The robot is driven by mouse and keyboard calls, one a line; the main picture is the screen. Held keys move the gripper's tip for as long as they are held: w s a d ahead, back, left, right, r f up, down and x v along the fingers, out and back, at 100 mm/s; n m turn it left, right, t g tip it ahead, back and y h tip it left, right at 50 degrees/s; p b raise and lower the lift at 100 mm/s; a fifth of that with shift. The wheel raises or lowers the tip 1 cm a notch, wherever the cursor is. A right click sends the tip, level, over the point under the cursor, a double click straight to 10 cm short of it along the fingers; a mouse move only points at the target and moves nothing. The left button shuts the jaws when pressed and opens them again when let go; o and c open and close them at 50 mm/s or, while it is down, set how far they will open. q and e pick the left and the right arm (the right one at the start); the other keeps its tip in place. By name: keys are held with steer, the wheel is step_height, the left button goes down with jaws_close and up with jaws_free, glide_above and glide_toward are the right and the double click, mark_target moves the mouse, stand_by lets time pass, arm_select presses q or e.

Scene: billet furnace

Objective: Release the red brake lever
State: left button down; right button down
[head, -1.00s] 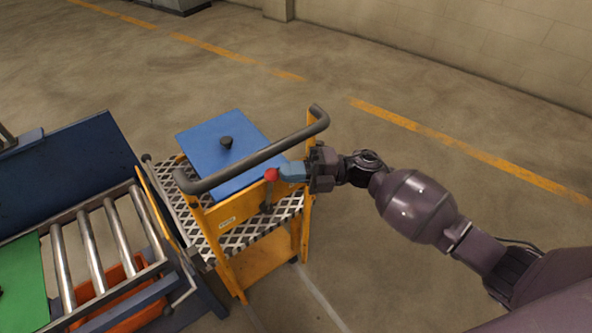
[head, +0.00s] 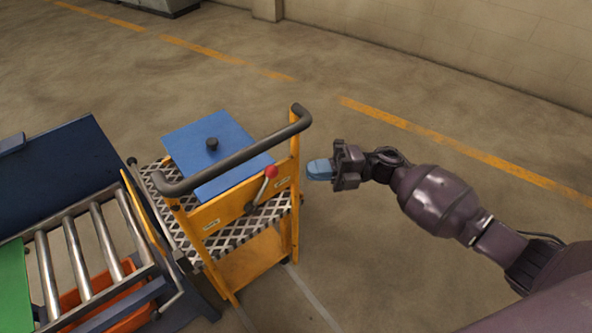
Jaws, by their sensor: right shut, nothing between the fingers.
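The red-knobbed brake lever (head: 271,171) is on the yellow end panel of the cart, below the dark handlebar. Its grey arm slants up and to the right from its pivot, with the red knob at the top. My right gripper (head: 309,170) has blue fingertips, which are shut and empty. It is to the right of the cart, with a gap between it and the knob. My left gripper is out of view.
The yellow cart (head: 243,206) has a mesh deck, a blue lidded box (head: 215,150) and a dark handlebar (head: 240,160). A roller conveyor (head: 75,255) with an orange bin (head: 125,318) stands at its left. The floor right of the cart is open.

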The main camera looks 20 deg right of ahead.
steer(key=shift+s+d+f, duration=0.15)
steer(key=shift+s+d, duration=0.05)
steer(key=shift+d, duration=1.05)
steer(key=shift+s+d+f, duration=0.15)
steer(key=shift+d, duration=1.1)
